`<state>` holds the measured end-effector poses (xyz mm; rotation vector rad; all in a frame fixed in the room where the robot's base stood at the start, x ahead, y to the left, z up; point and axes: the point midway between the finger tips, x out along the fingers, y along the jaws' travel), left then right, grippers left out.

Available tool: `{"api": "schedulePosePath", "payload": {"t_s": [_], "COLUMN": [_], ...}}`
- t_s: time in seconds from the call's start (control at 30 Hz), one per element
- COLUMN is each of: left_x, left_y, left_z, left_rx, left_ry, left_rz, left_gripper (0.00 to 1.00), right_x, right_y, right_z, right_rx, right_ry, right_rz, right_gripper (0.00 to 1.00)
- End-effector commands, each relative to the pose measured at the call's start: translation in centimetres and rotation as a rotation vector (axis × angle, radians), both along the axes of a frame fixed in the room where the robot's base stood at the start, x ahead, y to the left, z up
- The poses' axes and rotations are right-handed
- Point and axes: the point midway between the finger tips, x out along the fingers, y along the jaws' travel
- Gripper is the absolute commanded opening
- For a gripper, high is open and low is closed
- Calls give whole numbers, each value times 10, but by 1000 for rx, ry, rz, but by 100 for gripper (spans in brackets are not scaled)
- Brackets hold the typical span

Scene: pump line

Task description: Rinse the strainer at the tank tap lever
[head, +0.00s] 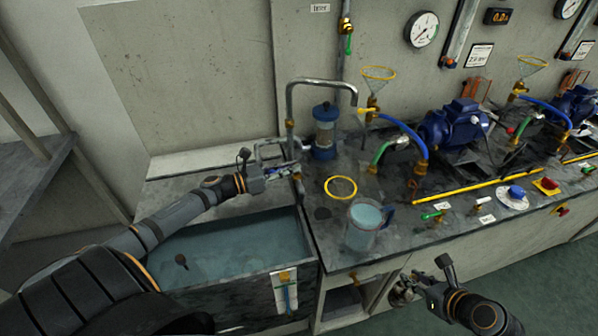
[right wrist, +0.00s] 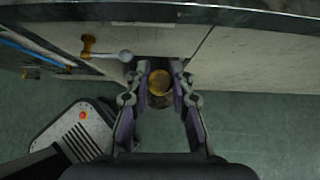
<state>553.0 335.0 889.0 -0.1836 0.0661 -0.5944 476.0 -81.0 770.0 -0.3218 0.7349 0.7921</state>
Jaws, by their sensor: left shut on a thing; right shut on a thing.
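A grey metal tap (head: 320,82) arches over the counter at the back of the tank (head: 225,245), which holds water. My left gripper (head: 287,172) is at the foot of the tap, shut on what looks like the tap lever, mostly hidden by its fingers. My right gripper (head: 398,291) is low in front of the cabinet, to the right of the tank. In the right wrist view it is shut on a round brass-coloured piece (right wrist: 160,82). I cannot tell whether this is the strainer.
A jug of water (head: 364,226) stands near the counter's front edge. A yellow ring (head: 341,187) lies behind it. A blue-capped canister (head: 325,132) is beside the tap. A blue pump (head: 454,124) and hoses fill the right. A brass fitting (right wrist: 90,45) sticks out of the cabinet front.

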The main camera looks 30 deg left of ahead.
Motion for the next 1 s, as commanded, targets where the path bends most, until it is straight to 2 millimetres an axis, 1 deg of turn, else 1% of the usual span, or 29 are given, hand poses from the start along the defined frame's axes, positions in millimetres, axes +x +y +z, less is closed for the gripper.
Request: {"api": "schedulePosePath", "payload": {"t_s": [0.03, 0.2, 0.3, 0.4, 0.7, 0.73, 0.87, 0.9, 1.0], "left_x": [-3, -5, -5, -5, -5, -5, -5, -5, -5], "left_y": [-6, -10, -9, -9, -9, -9, -9, -9, -10], "left_z": [11, 11, 9, 6, 4, 4, 4, 4, 4], "left_rx": [-6, -7, -5, -2, -1, -1, -1, -1, 0], "left_ry": [-5, -8, -7, -7, -8, -8, -7, -7, -8], "left_rz": [4, 73, 116, 138, 140, 141, 140, 140, 140], "left_gripper": [0, 0, 0, 0, 0, 13, 31, 32, 32], "right_x": [0, 0, 0, 0, 0, 0, 0, 0, 0], "right_y": [0, 0, 0, 0, 0, 0, 0, 0, 0], "right_z": [16, 37, 45, 48, 46, 46, 46, 46, 46], "right_rx": [3, 2, 1, 1, 1, 1, 1, 1, 1], "right_ry": [-1, -1, -1, -1, -1, -1, -1, -1, -1], "right_rz": [-1, -1, 0, 0, 0, 0, 0, 0, 0], "right_gripper": [0, 0, 0, 0, 0, 0, 0, 0, 0]}}
